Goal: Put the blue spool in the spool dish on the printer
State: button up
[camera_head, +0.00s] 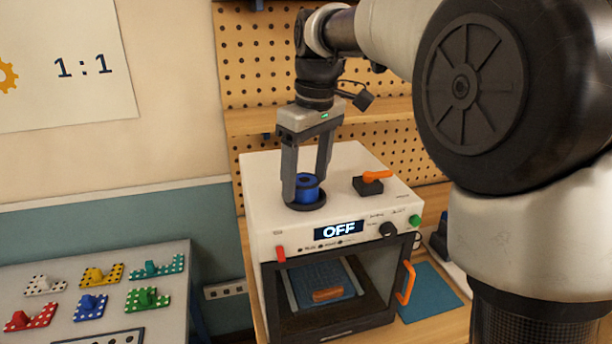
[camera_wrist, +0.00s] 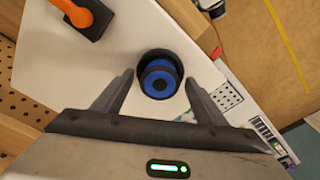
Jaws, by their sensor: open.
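The blue spool (camera_head: 307,188) stands in the black round spool dish (camera_head: 309,206) on top of the white printer (camera_head: 268,181). In the wrist view the spool (camera_wrist: 159,79) shows from above, with the dark rim of the dish around it. My gripper (camera_head: 307,192) points down over the dish, with one finger on each side of the spool. In the wrist view my gripper (camera_wrist: 160,80) is open, with clear gaps between its fingers and the spool. The near finger hides part of the spool and dish in the head view.
A black block with an orange lever (camera_head: 369,184) sits on the printer top, right of the dish. A pegboard (camera_head: 270,60) with a shelf rises behind. A grey table (camera_head: 180,270) at the left holds several coloured pieces. A blue mat (camera_head: 430,290) lies right of the printer.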

aim_at(311, 183)
notch_tip(311, 183, up, 11)
jog(key=d+p, duration=0.1)
jog(key=s+d+f+m+t, duration=0.15)
jog(key=s+d+m, duration=0.25)
jog(key=s+d, duration=0.45)
jog(key=s+d+f+m+t, duration=0.1)
jog(key=s+d+f+m, duration=0.1)
jog(key=s+f, duration=0.4)
jog(key=s+d+f+m+t+h, duration=0.1)
jog(key=s+d+f+m+t, duration=0.1)
jog(key=s+f+m, duration=0.2)
jog(key=s+f, duration=0.2)
jog(key=s, duration=0.2)
jog(key=shift+s+d+f, duration=0.15)
jog(key=shift+d+f, duration=0.2)
